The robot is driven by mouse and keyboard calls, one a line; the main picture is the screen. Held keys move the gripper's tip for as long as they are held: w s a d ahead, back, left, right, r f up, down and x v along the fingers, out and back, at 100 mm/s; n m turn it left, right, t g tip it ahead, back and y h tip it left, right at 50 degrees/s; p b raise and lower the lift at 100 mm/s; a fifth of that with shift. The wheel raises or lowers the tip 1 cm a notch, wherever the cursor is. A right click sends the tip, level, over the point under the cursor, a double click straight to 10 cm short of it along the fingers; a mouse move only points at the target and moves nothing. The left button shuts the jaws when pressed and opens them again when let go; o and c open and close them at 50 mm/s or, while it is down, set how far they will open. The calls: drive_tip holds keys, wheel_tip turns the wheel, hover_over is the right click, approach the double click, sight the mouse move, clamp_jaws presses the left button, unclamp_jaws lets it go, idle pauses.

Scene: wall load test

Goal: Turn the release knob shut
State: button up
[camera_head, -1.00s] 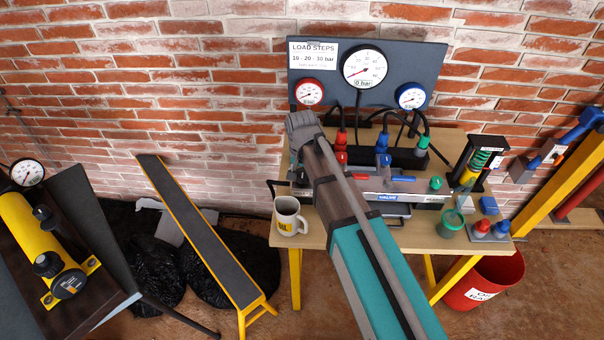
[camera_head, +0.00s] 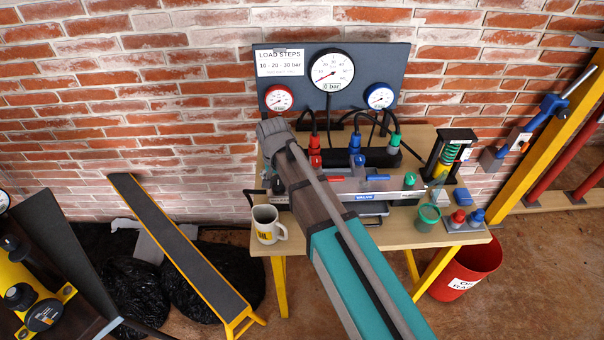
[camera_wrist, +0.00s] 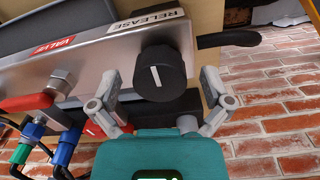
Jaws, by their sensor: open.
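The release knob (camera_wrist: 160,74) is black and round with a white line on its face, in the wrist view. It sits on a metal panel under a label reading RELEASE (camera_wrist: 146,21). Its white line stands nearly upright in the picture. My gripper (camera_wrist: 166,95) is open, with one finger on each side of the knob; I see gaps between the fingers and the knob. The valve panel (camera_head: 410,190) shows there along the workbench, with a blue VALVE label.
A white mug (camera_head: 266,222) stands at the bench's left front corner. Gauges hang on the dark board (camera_head: 290,93) behind; the large gauge (camera_head: 331,71) reads 0 bar. A red bucket (camera_head: 470,268) stands at the right.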

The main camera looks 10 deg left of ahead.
drive_tip(key=shift+n, duration=0.3)
